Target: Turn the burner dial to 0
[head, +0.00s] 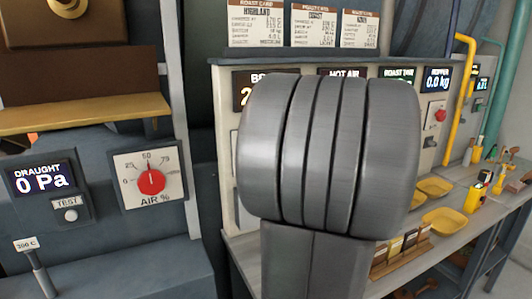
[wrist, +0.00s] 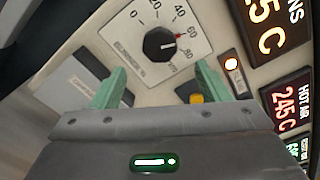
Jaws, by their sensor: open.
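The dial is a black knob (wrist: 159,44) on a white scale plate (wrist: 137,27), marked from 0 at the left round to 100, in the wrist view. Its red pointer is turned toward the 60 to 80 side of the scale. My gripper (wrist: 162,67) is open, with its green fingers apart and nothing between them. The knob lies ahead of the gap between the fingertips, and no contact shows. In the head view my arm hides this dial and the gripper.
In the head view a separate red AIR % dial (head: 151,182) is at left, and yellow bowls (head: 444,221) stand on the right bench.

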